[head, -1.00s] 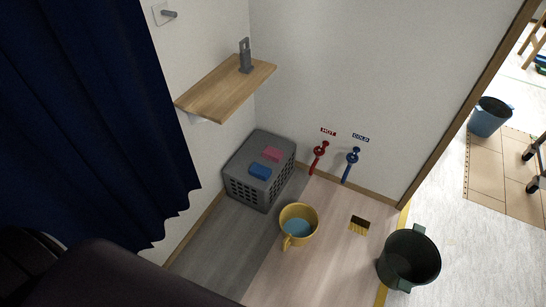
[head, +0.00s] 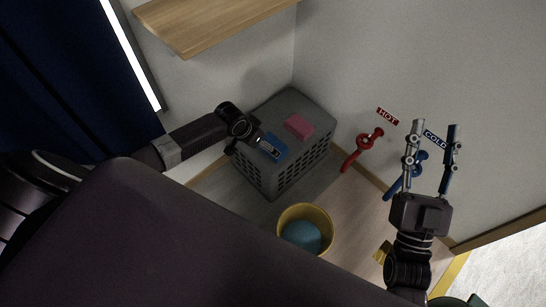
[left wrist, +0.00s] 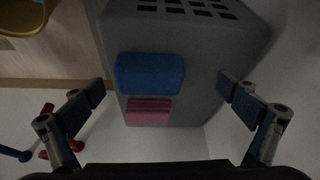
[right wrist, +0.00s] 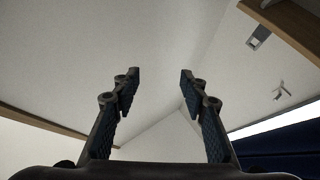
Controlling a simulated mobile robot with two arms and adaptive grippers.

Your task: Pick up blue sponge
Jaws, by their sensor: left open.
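The blue sponge (head: 273,148) lies on top of a grey perforated crate (head: 290,108), beside a pink sponge (head: 299,126). My left gripper (head: 268,147) is over the blue sponge in the head view and covers part of it. In the left wrist view the blue sponge (left wrist: 149,73) lies on the crate between my open left fingers (left wrist: 162,92), with clear gaps on both sides. The pink sponge (left wrist: 149,111) is right next to it. My right gripper (head: 433,127) is open, empty and raised in front of the wall at the right.
A wooden shelf (head: 205,22) juts from the wall above the crate. A yellow bucket (head: 284,221) with blue contents stands on the floor in front. Red (head: 362,150) and blue (head: 408,172) taps are on the wall. A brush (head: 382,252) lies by my right arm.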

